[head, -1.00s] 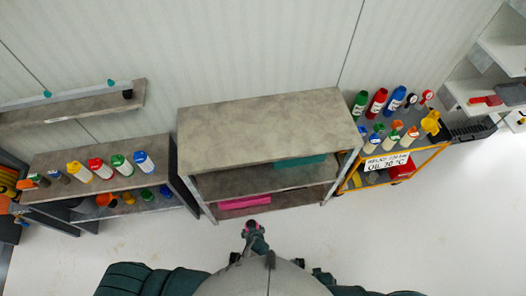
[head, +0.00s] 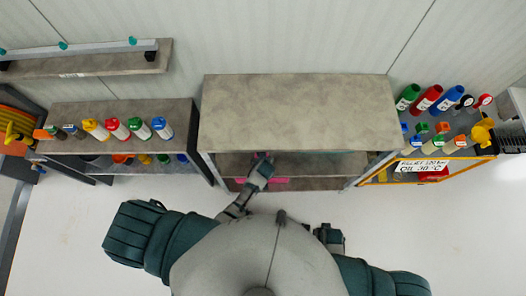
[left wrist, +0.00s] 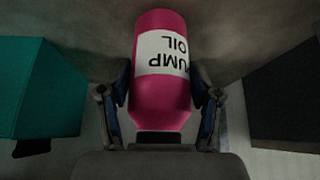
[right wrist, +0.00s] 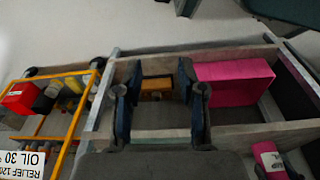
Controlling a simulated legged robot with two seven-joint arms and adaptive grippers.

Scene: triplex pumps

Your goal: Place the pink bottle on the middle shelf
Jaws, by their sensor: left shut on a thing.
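The pink bottle (left wrist: 160,95), with a white "PUMP OIL" label, is between the fingers of my left gripper (left wrist: 162,98), which is shut on it. In the head view my left gripper (head: 262,168) reaches in under the top of the grey shelf unit (head: 298,110), at the middle shelf (head: 322,163). The bottle is mostly hidden there. It also shows in the right wrist view (right wrist: 268,160), at the lower right. I cannot tell whether its base touches the shelf. My right gripper (right wrist: 160,92) is open and empty, in front of the unit.
A teal box (left wrist: 40,88) is beside the bottle. A pink box (right wrist: 235,82) lies on the lower shelf. A yellow-framed trolley (head: 430,165) with several bottles stands right of the unit. A lower bench (head: 85,140) with several bottles stands left. The floor in front is clear.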

